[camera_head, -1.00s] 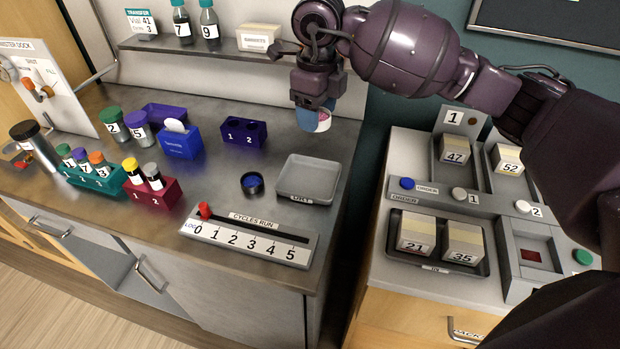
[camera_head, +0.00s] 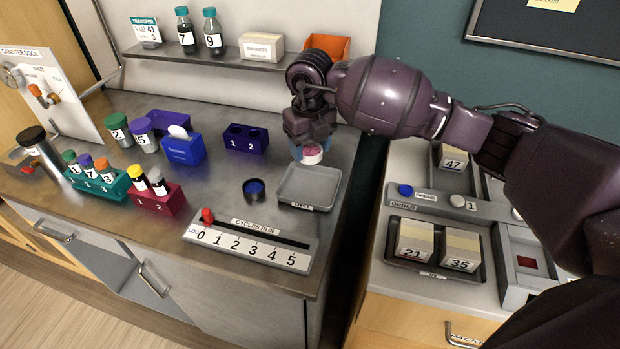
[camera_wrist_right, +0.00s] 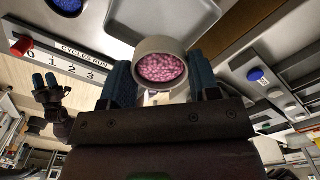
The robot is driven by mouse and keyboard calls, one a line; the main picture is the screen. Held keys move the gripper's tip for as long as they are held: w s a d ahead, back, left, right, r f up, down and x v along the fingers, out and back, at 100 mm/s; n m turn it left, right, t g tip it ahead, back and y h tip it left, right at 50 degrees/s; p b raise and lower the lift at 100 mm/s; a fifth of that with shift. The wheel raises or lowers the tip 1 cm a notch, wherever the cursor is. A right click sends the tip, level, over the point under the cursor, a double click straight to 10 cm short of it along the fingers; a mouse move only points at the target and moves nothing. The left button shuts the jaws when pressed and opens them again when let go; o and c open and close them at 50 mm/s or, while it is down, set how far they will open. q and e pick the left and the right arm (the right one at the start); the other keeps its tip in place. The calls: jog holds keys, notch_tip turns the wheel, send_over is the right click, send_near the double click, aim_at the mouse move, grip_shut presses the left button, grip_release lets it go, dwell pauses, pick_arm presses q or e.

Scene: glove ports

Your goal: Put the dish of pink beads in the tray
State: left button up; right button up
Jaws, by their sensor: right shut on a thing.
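The dish of pink beads (camera_head: 312,155) is a small white round cup, held in my right gripper (camera_head: 311,147). In the right wrist view the dish (camera_wrist_right: 161,70) sits between the two blue fingers, with pink beads showing inside. The grey tray (camera_head: 308,205) lies on the steel counter and looks empty. In the head view the dish appears just beyond the tray's back edge; its height above the counter is hard to tell. My left gripper (camera_wrist_right: 46,82) shows small at the left of the right wrist view, its two fingers apart; it is outside the head view.
A small dark dish with blue contents (camera_head: 254,188) stands left of the tray. The cycles counter (camera_head: 250,243) lies in front. A dark blue two-hole rack (camera_head: 246,138) stands behind left. A shelf (camera_head: 225,53) runs along the back, with an orange bin (camera_head: 328,46).

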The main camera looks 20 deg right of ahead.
aim_at(310, 155)
notch_tip(310, 155, down, 5)
jog(key=shift+f, duration=2.5)
jog(key=shift+f, duration=0.1)
jog(key=o, duration=0.9)
jog(key=shift+r, duration=0.25)
notch_tip(310, 155, up, 12)
jog(key=shift+f, duration=0.1)
